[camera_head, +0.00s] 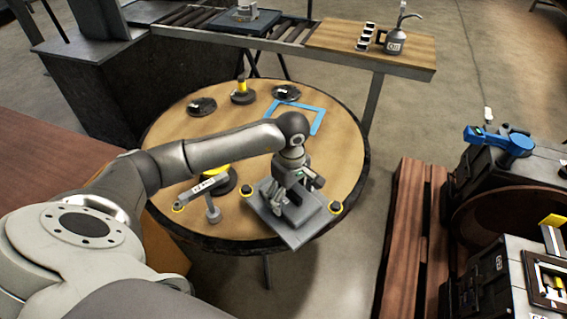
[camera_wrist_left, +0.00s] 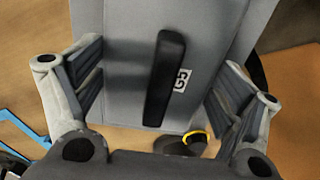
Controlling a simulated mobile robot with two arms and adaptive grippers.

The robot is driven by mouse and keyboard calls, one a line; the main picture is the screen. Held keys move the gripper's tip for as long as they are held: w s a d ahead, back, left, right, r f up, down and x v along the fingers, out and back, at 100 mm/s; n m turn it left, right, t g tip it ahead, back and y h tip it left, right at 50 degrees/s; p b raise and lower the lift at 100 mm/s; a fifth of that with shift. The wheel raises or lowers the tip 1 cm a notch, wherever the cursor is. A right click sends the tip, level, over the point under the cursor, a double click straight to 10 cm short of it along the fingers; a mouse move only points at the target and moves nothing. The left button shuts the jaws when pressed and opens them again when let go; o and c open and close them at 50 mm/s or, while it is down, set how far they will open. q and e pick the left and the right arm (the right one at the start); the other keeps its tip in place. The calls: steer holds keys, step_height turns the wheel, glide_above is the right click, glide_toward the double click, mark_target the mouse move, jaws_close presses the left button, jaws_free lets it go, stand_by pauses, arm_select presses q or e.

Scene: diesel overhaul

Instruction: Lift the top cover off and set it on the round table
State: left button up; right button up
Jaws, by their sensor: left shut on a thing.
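The top cover (camera_head: 290,222) is a grey plate with a raised middle. It is over the near right edge of the round table (camera_head: 215,136), its near corner reaching past the rim; whether it touches the top is unclear. My left gripper (camera_head: 297,188) is over the cover and shut on its raised part. In the left wrist view my left gripper's fingers (camera_wrist_left: 157,80) are on both sides of that grey part of the cover (camera_wrist_left: 205,50), which bears a black handle bar (camera_wrist_left: 165,78) and a white label. My right gripper is not in view.
A blue outline (camera_head: 318,122) marks the far right of the table. Black discs (camera_head: 202,105), a yellow-topped part (camera_head: 242,92) and a grey tool (camera_head: 211,205) stand around it. The engine (camera_head: 520,265) is at the right by a wooden pallet (camera_head: 405,235). A roller bench with an oil can (camera_head: 395,41) stands behind.

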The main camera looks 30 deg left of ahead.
arm_select(q)
steer(key=w+a+n, duration=0.1)
steer(key=n, duration=0.1)
steer(key=w+a+r+n, duration=0.1)
steer(key=w+a+n, duration=0.1)
steer(key=n, duration=0.1)
steer(key=w+a+r+n, duration=0.1)
steer(key=n, duration=0.1)
steer(key=shift+w+a+r+n, duration=0.15)
steer(key=shift+w+r+n, duration=0.05)
steer(key=shift+w+n, duration=0.1)
steer(key=shift+w+a+r+n, duration=0.1)
steer(key=shift+w+a+n, duration=0.2)
steer(key=shift+n, duration=0.2)
steer(key=shift+f+b, duration=1.95)
steer(key=shift+f, duration=1.4)
steer(key=o, duration=1)
steer(key=shift+s, duration=0.1)
